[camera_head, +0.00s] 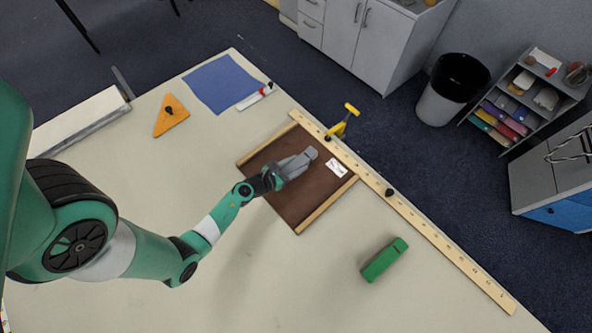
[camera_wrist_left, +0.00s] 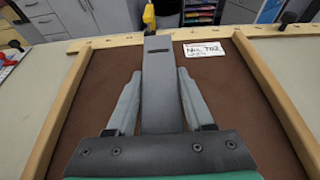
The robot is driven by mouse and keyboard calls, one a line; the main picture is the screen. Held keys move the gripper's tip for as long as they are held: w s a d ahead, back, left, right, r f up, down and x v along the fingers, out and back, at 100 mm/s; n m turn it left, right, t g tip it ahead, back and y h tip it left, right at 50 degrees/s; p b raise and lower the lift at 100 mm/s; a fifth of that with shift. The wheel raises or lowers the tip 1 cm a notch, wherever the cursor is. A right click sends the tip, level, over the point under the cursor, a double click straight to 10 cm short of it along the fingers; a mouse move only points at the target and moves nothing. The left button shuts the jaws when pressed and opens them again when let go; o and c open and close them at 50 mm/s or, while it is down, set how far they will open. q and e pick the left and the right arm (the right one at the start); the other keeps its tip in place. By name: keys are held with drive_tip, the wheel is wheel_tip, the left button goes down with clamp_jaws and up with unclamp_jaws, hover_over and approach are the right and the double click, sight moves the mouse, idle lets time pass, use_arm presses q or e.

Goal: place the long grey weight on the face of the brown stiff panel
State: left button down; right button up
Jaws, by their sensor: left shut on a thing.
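The brown stiff panel (camera_head: 301,207) lies flat on the table with light wooden strips along its edges, and it fills most of the left wrist view (camera_wrist_left: 235,95). My left gripper (camera_head: 292,167) is over the panel. It is shut on the long grey weight (camera_head: 309,154). In the left wrist view the weight (camera_wrist_left: 162,85) lies lengthwise between the two fingers, its far end pointing to the panel's far strip. I cannot tell whether the weight touches the panel face. My right gripper is not in view.
A wooden rail (camera_head: 420,223) with a yellow clamp (camera_head: 343,122) runs along the table edge behind the panel. A green block (camera_head: 384,260) lies to the right. A white label (camera_head: 336,168) is on the panel. An orange triangle (camera_head: 171,115) and a blue sheet (camera_head: 222,84) lie at the back left.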

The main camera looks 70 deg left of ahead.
use_arm(q)
drive_tip(key=shift+d+f+b, duration=0.1)
drive_tip(key=shift+f+b, duration=0.45)
drive_tip(key=shift+f, duration=0.85)
drive_tip(key=shift+c, duration=1.4)
unclamp_jaws()
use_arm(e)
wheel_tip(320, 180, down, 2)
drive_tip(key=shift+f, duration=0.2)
use_arm(q)
drive_tip(key=shift+s+r+p, duration=0.25)
drive_tip(key=shift+r+p, duration=0.05)
drive_tip(key=p+v, duration=0.1)
drive_tip(key=v, duration=0.9)
drive_tip(key=shift+s+d, duration=0.15)
drive_tip(key=shift+s, duration=0.1)
drive_tip(key=shift+s+d+r, duration=0.25)
drive_tip(key=shift+s, duration=0.15)
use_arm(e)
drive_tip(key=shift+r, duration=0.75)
